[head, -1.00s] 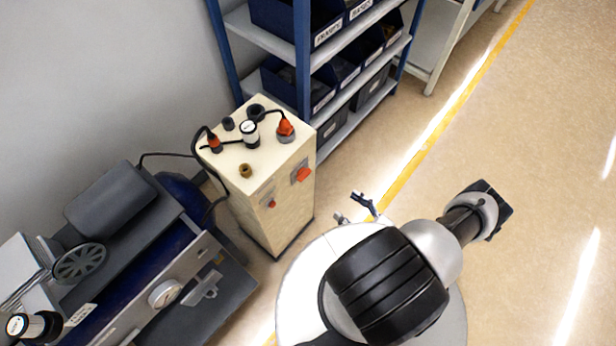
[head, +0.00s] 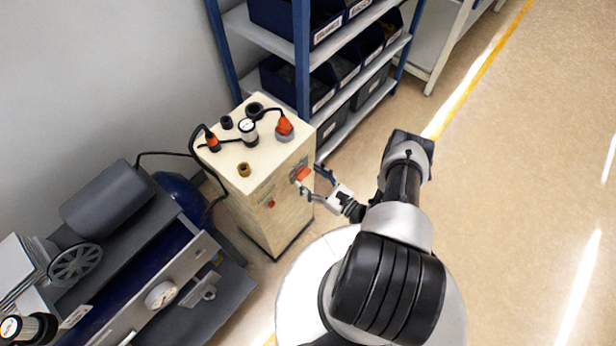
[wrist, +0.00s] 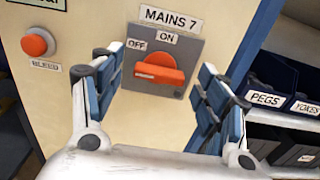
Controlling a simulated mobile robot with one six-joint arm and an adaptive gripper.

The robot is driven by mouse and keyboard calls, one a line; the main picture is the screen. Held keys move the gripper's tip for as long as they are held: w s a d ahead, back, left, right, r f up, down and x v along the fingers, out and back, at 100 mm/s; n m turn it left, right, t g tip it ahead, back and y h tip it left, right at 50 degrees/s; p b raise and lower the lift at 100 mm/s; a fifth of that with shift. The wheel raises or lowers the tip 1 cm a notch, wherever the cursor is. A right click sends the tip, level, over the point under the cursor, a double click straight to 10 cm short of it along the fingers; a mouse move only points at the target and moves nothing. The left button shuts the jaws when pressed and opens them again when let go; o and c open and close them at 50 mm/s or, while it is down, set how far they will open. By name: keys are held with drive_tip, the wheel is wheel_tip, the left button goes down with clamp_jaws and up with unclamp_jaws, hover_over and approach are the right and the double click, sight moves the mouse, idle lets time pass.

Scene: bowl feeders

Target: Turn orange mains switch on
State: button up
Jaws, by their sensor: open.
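The orange mains switch (wrist: 160,70) is a rotary handle on a grey plate (wrist: 190,46) labelled MAINS 7. Its handle lies roughly horizontal, below the ON label (wrist: 167,38) and the OFF label (wrist: 136,45), which is to the left. In the head view the switch (head: 303,174) is on the front face of the cream cabinet (head: 285,205). My gripper (wrist: 157,85) is open and empty, with one finger on each side of the handle in the wrist view. In the head view my gripper (head: 313,184) is at the switch; contact cannot be told.
A round red-orange button (wrist: 37,43) is on the same face, left of the switch. Plugs, cables and a gauge (head: 248,128) stand on the cabinet top. A blue shelf with bins (head: 345,70) is behind; a compressor (head: 150,270) is at left. Floor at right is clear.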

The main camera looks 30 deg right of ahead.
drive_tip(key=shift+w+a, duration=0.2)
drive_tip(key=shift+w, duration=0.35)
drive_tip(key=shift+c, duration=0.5)
drive_tip(key=c, duration=1)
